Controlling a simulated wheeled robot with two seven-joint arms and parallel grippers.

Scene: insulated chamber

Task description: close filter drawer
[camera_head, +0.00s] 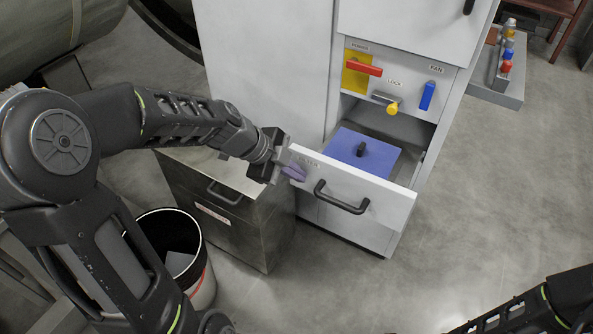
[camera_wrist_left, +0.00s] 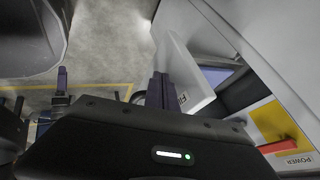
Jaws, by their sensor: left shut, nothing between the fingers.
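The filter drawer (camera_head: 390,196) is pulled out of the white cabinet in the head view. Its white front panel carries a black bar handle (camera_head: 341,198), and a blue filter (camera_head: 372,152) with a small black knob lies inside. My left gripper (camera_head: 295,171) is shut and empty, with its purple fingertips at the left end of the drawer front. In the left wrist view the shut fingers (camera_wrist_left: 159,90) are beside the drawer front (camera_wrist_left: 186,75); I cannot tell whether they touch it. My right gripper is out of view; only part of my right arm shows at the lower right.
Above the drawer are a red power handle (camera_head: 363,68), a yellow-tipped lock lever (camera_head: 391,107) and a blue fan switch (camera_head: 428,95). A grey metal box (camera_head: 222,200) stands left of the drawer, with a bin (camera_head: 199,284) before it.

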